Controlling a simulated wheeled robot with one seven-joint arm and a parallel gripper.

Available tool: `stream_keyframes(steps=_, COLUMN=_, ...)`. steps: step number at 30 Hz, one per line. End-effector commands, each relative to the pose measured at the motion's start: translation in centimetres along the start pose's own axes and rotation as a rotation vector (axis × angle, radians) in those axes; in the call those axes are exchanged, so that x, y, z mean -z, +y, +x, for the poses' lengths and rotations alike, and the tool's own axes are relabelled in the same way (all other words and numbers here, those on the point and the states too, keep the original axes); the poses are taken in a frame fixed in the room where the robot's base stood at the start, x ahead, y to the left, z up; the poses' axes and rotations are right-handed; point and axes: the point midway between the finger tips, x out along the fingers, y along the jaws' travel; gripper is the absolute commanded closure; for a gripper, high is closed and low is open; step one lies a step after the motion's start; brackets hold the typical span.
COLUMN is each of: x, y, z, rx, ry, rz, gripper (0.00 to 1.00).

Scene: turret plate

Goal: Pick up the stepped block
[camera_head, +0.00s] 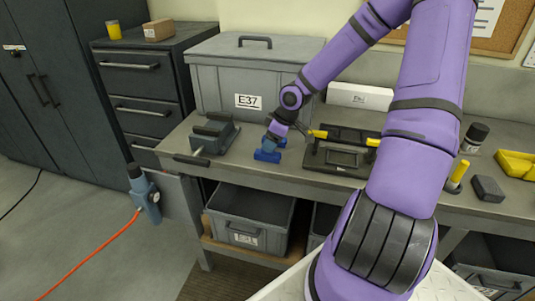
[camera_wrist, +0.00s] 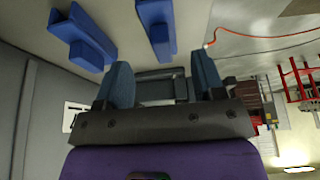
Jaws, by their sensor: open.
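Two blue blocks lie on the grey bench (camera_head: 235,163). In the head view, one blue block (camera_head: 266,156) is just below my gripper (camera_head: 270,141), and part of another shows beside the gripper. The wrist view shows both near the top edge: a blue block with a raised step (camera_wrist: 78,38) at left and a second blue block (camera_wrist: 156,30) in the middle. I cannot tell for sure which is the stepped block. My gripper's two blue-grey fingers (camera_wrist: 161,76) are apart with nothing held between them. Both blocks are outside the fingers.
A grey vice (camera_head: 213,133) stands left of the gripper. A large grey box labelled E37 (camera_head: 215,85) stands behind, close to the arm. A black tool holder (camera_head: 340,158) with yellow-handled tools is on the right.

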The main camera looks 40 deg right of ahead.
Motion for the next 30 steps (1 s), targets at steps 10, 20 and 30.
stream_keyframes(steps=10, x=0.0, y=-0.4, z=2.2, rx=0.002, ry=-0.002, rz=-0.003, gripper=0.37)
stream_keyframes(steps=20, x=-0.1, y=-0.4, z=5.1, rx=0.001, ry=-0.001, rz=-0.001, gripper=0.37)
stream_keyframes(steps=30, x=-0.1, y=-0.4, z=5.4, rx=0.000, ry=-0.001, rz=0.001, gripper=0.37)
